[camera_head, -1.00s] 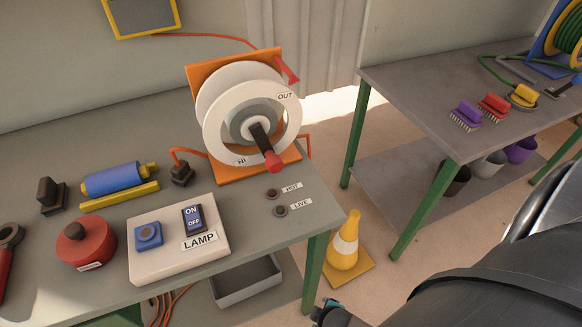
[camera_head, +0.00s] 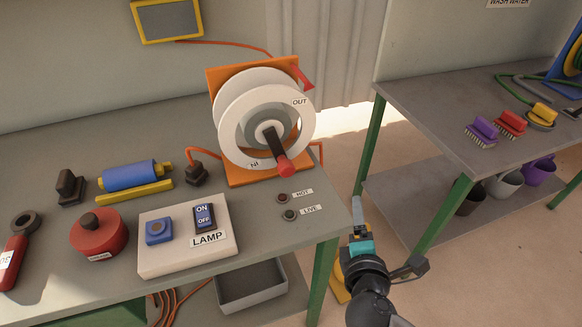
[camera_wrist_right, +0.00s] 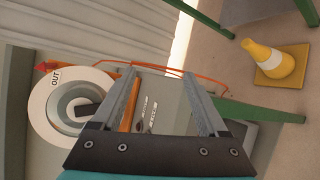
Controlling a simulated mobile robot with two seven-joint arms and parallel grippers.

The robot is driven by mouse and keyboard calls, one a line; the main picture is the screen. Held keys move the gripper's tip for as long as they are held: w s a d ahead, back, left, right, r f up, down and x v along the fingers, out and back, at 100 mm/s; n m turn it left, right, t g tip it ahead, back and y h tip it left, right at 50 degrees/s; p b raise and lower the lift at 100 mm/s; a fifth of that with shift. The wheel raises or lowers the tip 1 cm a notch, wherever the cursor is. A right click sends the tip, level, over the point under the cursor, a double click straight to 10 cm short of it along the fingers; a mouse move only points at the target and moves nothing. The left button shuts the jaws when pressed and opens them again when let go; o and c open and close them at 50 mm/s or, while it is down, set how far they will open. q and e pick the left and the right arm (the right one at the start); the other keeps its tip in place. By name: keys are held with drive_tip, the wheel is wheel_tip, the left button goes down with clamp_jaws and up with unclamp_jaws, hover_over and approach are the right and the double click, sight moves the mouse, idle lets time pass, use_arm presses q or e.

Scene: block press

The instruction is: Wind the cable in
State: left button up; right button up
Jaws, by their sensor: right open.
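The cable reel (camera_head: 262,122) is a white drum on an orange stand, at the back right of the grey bench. It is marked OUT at the upper right and IN at the bottom. Its dark crank ends in a red knob (camera_head: 285,168) that points toward me at the lower right. An orange cable (camera_head: 202,154) runs from the reel's left to a dark plug. My right gripper (camera_head: 358,228) is in front of the bench's right corner, apart from the reel. In the right wrist view its jaws (camera_wrist_right: 170,108) are open and empty, with the reel (camera_wrist_right: 72,108) at the left. My left gripper is out of view.
The LAMP switch box (camera_head: 186,236) and a red round object (camera_head: 98,233) sit at the bench front. HOT and LIVE indicators (camera_head: 290,214) are beside the reel. A yellow cone (camera_wrist_right: 274,62) stands on the floor. A second bench (camera_head: 440,105) holds brushes at right.

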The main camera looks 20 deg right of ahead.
sight(289, 172)
drive_tip(key=a+n+t+y, duration=0.1)
drive_tip(key=n, duration=0.2)
drive_tip(key=w+a+r+n+t+y, duration=0.1)
drive_tip(key=a+n, duration=0.1)
drive_tip(key=n, duration=0.1)
drive_tip(key=w+a+r+n+t+y, duration=0.1)
drive_tip(key=n+t, duration=0.1)
drive_tip(key=n, duration=0.2)
drive_tip(key=shift+w+a+r, duration=0.1)
drive_tip(key=shift+w+a, duration=0.1)
drive_tip(key=shift+a, duration=0.05)
drive_tip(key=a+n+y, duration=0.1)
drive_tip(key=n, duration=0.1)
drive_tip(key=a+n+y, duration=0.2)
drive_tip(key=n, duration=0.1)
drive_tip(key=a+n+y, duration=0.1)
drive_tip(key=n, duration=0.2)
drive_tip(key=shift+a+f+t+y, duration=0.2)
drive_tip(key=shift+f+t+y, duration=0.1)
drive_tip(key=shift+f+t, duration=0.1)
drive_tip(key=w, duration=1)
drive_tip(key=w+a, duration=0.1)
drive_tip(key=w, duration=0.4)
drive_tip(key=shift+w+a+p, duration=0.1)
drive_tip(key=shift+p, duration=0.25)
clamp_jaws()
